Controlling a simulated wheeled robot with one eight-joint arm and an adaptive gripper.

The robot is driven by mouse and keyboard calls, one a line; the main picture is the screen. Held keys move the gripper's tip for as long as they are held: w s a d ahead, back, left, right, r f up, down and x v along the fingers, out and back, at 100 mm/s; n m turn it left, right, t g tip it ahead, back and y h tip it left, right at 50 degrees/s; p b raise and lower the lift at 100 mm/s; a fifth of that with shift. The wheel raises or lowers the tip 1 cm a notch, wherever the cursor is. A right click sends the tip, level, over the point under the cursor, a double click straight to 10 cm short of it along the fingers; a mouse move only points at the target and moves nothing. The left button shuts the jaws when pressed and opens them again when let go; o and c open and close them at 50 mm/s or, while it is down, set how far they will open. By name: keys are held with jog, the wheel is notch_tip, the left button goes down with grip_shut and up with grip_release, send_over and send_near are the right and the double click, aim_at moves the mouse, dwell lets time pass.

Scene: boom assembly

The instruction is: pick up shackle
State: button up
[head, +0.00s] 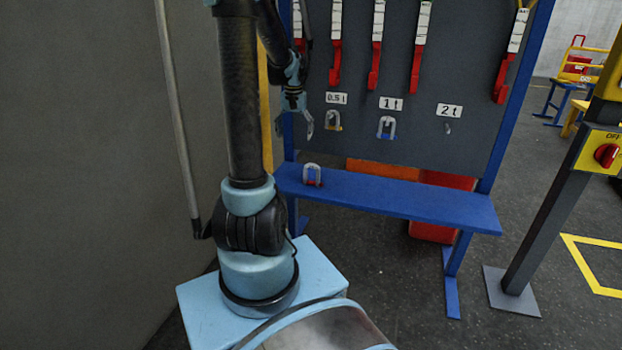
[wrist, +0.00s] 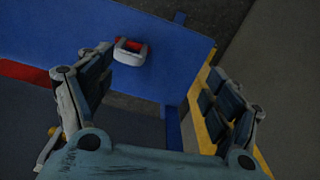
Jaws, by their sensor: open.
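A grey shackle with a red part (head: 312,175) stands on the blue shelf (head: 400,197) below the tool board, near the shelf's left end. It also shows in the wrist view (wrist: 130,51), ahead of the fingers and nearer the left one. My gripper (head: 308,128) is open and empty, above the shackle and apart from it. In the wrist view my gripper (wrist: 170,105) has its two fingers spread wide. Two more shackles hang on the board, one under the 0.5 t label (head: 333,121) and one under the 1 t label (head: 386,127).
The hook under the 2 t label (head: 448,128) is bare. Red-ended slings (head: 375,60) hang above the labels. A blue post (head: 520,90) edges the board at right. A red box (head: 432,229) sits beneath the shelf. The shelf right of the shackle is clear.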

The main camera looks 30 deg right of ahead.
jog(key=m, duration=0.1)
send_over(311, 164)
notch_tip(311, 164, down, 3)
notch_tip(311, 164, down, 12)
jog(key=shift+s+a+f, duration=0.1)
jog(key=shift+a, duration=0.05)
jog(key=shift+d+f, duration=0.15)
jog(key=shift+f, duration=1.15)
jog(key=shift+d+f, duration=0.15)
jog(key=shift+f, duration=1.1)
jog(key=shift+c, duration=0.3)
jog(key=c, duration=1.6)
jog(key=shift+r, duration=0.1)
